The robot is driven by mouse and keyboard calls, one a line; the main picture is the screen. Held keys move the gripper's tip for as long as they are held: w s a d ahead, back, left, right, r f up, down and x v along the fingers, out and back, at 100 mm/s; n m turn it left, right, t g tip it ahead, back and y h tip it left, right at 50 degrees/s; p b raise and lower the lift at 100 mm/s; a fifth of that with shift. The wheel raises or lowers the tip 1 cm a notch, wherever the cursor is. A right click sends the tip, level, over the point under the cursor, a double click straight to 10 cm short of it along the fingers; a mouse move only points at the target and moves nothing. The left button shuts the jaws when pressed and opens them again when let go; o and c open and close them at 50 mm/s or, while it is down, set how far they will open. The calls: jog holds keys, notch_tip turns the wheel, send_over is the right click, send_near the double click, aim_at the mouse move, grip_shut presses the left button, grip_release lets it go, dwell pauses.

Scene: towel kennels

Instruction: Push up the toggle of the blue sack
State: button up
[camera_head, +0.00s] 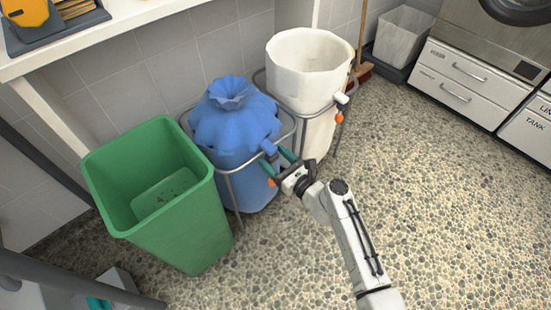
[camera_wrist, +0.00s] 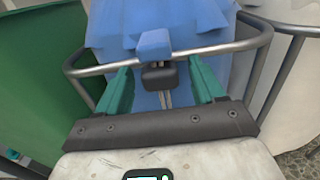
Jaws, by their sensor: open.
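The blue sack (camera_head: 238,130) hangs in a grey metal ring stand, its top gathered shut. A blue tab (camera_head: 268,147) sits at the stand's front rim; it also shows in the wrist view (camera_wrist: 153,43). Just below it in the wrist view is a dark block, seemingly the toggle (camera_wrist: 158,77), with thin cords hanging from it. My gripper (camera_head: 279,165) is open at the front of the sack. In the wrist view its green fingers (camera_wrist: 162,78) stand on either side of the dark block, with their tips near the rim. I cannot tell whether they touch it.
A green bin (camera_head: 205,220) stands close on the left. An open white sack (camera_head: 312,95) in a similar stand is behind right. A shelf (camera_head: 110,32) is at upper left, and drawers (camera_head: 455,82) at upper right. The pebbled floor on the right is clear.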

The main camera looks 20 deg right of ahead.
jog(key=shift+s, duration=0.1)
jog(key=p+v, duration=0.2)
jog(key=v, duration=0.8)
jog(key=shift+s+d, duration=0.15)
jog(key=shift+s, duration=0.15)
jog(key=s+a+f+n+g+y, duration=0.1)
jog(key=s+a+n+g, duration=0.35)
jog(key=n, duration=0.65)
jog(key=s+a+f+n+g+y, duration=0.2)
jog(key=s+n+g, duration=0.4)
jog(key=s+n, duration=0.3)
jog(key=s+d+r+n+g+h, duration=0.3)
jog(key=s+d+n+h, duration=0.2)
jog(key=s+n, duration=0.15)
jog(key=s+d+r+n+g+h, duration=0.3)
jog(key=s+d+n+h, duration=0.1)
jog(key=s+d+n, duration=0.25)
notch_tip(320, 180, up, 26)
jog(key=a+m+p, duration=0.1)
jog(key=p, duration=2.5)
jog(key=shift+p, duration=0.4)
jog(key=shift+s, duration=0.1)
